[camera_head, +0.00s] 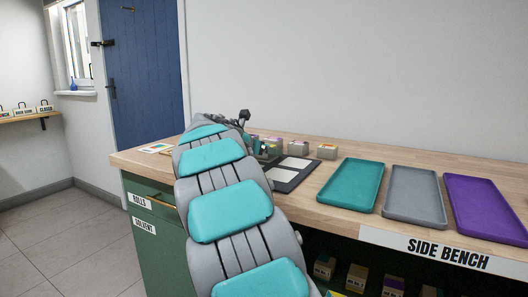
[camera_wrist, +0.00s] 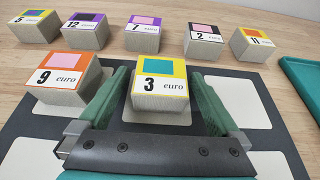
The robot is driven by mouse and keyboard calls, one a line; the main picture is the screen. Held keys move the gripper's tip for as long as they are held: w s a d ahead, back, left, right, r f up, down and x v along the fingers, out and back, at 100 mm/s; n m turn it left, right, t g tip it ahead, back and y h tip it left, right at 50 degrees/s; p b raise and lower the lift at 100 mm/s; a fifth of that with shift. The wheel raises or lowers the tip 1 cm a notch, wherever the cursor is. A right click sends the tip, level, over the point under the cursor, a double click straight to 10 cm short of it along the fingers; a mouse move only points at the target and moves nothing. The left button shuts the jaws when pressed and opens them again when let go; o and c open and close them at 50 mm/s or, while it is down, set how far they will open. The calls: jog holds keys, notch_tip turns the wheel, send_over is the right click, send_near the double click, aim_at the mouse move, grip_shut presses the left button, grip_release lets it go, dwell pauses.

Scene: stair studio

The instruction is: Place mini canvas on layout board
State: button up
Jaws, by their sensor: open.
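The dark layout board (camera_wrist: 245,88) with pale rectangles lies on the bench; it also shows in the head view (camera_head: 282,184). A block-like mini canvas marked "3 euro" (camera_wrist: 160,88), yellow-edged with a teal picture, stands upright on a pale rectangle of the board. A similar orange-edged one marked "9 euro" (camera_wrist: 68,80) stands to its left, seemingly on the board too. My gripper (camera_wrist: 160,78) is open, its green fingers on either side of the "3 euro" canvas, with visible gaps. In the head view my arm hides most of this area.
Behind the board stand several more blocks, among them "12 euro" (camera_wrist: 87,32), "7 euro" (camera_wrist: 147,32), "2 euro" (camera_wrist: 203,40) and "11 euro" (camera_wrist: 257,44). Teal (camera_head: 350,186), grey (camera_head: 414,197) and purple (camera_head: 484,207) trays lie to the right.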

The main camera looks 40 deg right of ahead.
jog(key=shift+s+a+r, duration=0.1)
jog(key=shift+a+r, duration=0.2)
jog(key=v, duration=1.1)
jog(key=shift+s+a, duration=0.1)
